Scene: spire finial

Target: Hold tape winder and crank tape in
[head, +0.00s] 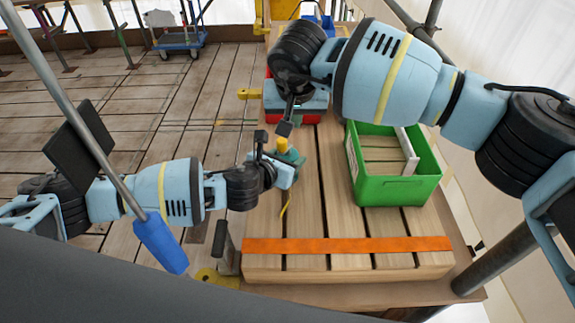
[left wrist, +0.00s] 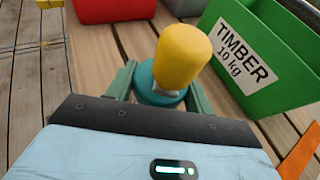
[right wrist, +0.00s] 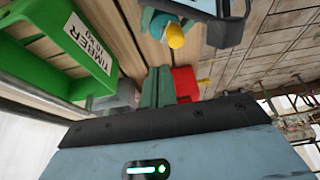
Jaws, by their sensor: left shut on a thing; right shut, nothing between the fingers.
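The tape winder is a round teal body (left wrist: 158,88) with a yellow crank knob (left wrist: 183,52) on top. In the left wrist view it sits between the green fingers of my left gripper (left wrist: 160,92), which is shut on it. In the head view its yellow knob (head: 282,145) shows above the slatted top, and a yellow strip of tape (head: 286,205) trails below it. My right gripper (right wrist: 158,72) is shut and empty. In the right wrist view its fingertips are apart from the winder's yellow knob (right wrist: 175,36).
A green crate (head: 398,190) labelled TIMBER stands right of the winder on the slatted wooden top (head: 330,225). A red container (right wrist: 186,82) is at the back. An orange strip (head: 345,245) crosses the front. Bare slats lie between the winder and that strip.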

